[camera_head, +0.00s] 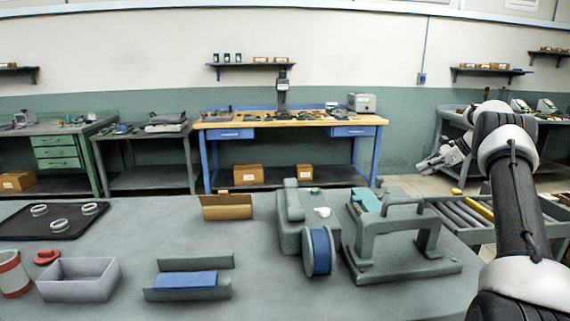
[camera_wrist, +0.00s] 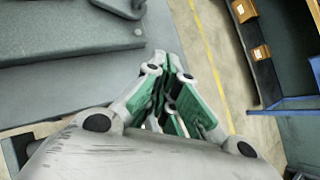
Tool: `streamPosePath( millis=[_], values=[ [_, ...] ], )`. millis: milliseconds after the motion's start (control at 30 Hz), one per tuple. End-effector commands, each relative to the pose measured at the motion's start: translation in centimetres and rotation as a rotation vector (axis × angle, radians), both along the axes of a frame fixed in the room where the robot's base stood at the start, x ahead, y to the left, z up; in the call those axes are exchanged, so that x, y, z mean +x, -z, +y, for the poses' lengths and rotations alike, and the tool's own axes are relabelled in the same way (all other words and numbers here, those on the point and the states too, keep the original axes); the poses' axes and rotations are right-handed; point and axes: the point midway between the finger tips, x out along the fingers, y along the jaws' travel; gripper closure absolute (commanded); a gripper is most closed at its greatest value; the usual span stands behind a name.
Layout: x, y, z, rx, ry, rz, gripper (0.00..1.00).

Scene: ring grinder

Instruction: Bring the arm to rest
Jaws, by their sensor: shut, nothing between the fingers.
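My gripper (camera_head: 440,160) is at the right in the head view, in the air above and beyond the right end of the grey table (camera_head: 262,285). My arm rises at the right edge and bends over toward it. In the wrist view my gripper (camera_wrist: 172,62) has its green-padded fingers together, with nothing between them. Below it the wrist view shows the table's edge and the floor (camera_wrist: 215,50) with a yellow line. The gripper touches nothing that I can see.
On the table are a grinder with a blue wheel (camera_head: 318,251), a grey frame fixture (camera_head: 400,240), a black tray (camera_head: 52,222) with rings, a grey bin (camera_head: 78,280) and a cradle with a blue pad (camera_head: 187,281). A roller conveyor (camera_head: 470,222) lies below my gripper.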

Motion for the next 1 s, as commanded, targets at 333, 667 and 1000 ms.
streamPosePath(
  millis=[333, 667, 1000],
  values=[
    [-8.4, 7.4, -0.1, -0.308, -0.377, -0.037, 1.00],
    [-20.8, -0.3, 6.9, -0.606, -0.924, -0.132, 1.00],
    [-37.1, -7.7, 15.4, -0.857, -1.443, -0.262, 1.00]
  ],
)
